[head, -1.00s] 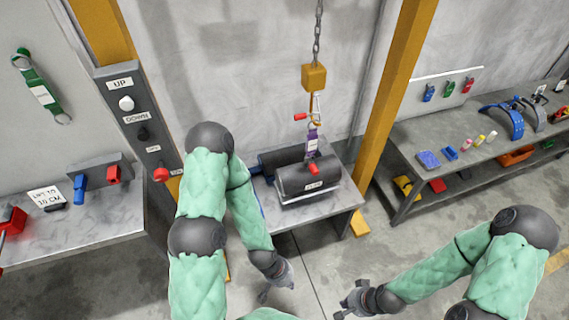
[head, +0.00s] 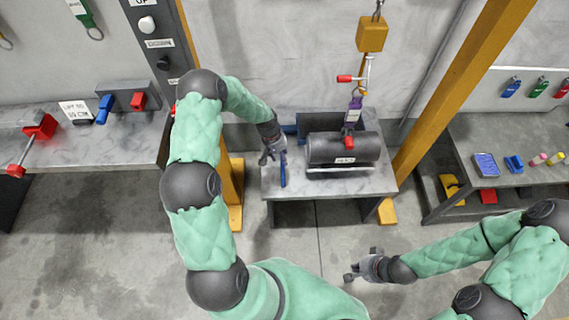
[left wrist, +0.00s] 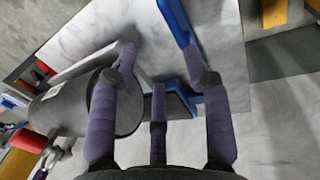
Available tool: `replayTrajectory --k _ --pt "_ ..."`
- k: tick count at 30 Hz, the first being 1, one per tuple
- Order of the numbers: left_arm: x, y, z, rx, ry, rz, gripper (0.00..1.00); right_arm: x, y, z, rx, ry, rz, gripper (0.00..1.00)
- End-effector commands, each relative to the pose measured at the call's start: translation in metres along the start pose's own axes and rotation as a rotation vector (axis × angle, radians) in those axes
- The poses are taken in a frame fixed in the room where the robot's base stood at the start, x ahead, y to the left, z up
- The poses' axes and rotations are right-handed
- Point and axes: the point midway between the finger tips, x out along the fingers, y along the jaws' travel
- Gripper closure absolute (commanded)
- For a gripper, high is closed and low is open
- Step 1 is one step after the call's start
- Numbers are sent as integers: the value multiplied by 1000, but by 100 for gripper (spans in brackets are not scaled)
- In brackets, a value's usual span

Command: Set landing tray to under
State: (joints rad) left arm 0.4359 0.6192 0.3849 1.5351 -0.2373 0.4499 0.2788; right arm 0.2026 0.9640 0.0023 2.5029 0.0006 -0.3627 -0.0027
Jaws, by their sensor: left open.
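A dark grey barrel (head: 355,147) lies on the small table (head: 330,186), with a purple strap and red-handled hook above it. It also shows at the left of the left wrist view (left wrist: 60,108). A light-edged plate (head: 340,169) shows under its front. A narrow blue piece (head: 283,170), perhaps an edge of the landing tray, lies left of the barrel; it shows as a blue strip in the left wrist view (left wrist: 176,22). My left gripper (head: 270,157) is open beside the blue piece, which a finger partly hides. My right gripper (head: 360,267) is open and empty, over the floor.
A dark body (head: 318,121) stands behind the barrel. A yellow hoist block (head: 372,34) hangs above on a chain. Yellow posts flank the table (head: 462,75). A control panel (head: 160,40) stands at the left, with benches on both sides. The front floor is clear.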

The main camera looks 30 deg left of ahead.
Motion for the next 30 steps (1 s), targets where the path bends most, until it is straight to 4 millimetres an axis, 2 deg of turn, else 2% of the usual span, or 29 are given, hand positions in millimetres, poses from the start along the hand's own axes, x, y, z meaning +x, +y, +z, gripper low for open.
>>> replayTrajectory --k 3,8,21,24,30 --pt "-6 -11 -13 -20 6 -16 52 4 1 0 0 -1 0 100" --pt "2 -13 -15 -24 5 -19 52 6 2 0 0 -1 0 100" --pt "76 -14 -16 -22 7 -18 52 28 10 -1 0 -1 0 100" --pt "88 -14 -15 -22 6 -18 52 31 11 -1 0 -1 0 100" --pt "99 -14 -16 -22 9 -17 52 34 12 -1 0 -1 0 100"
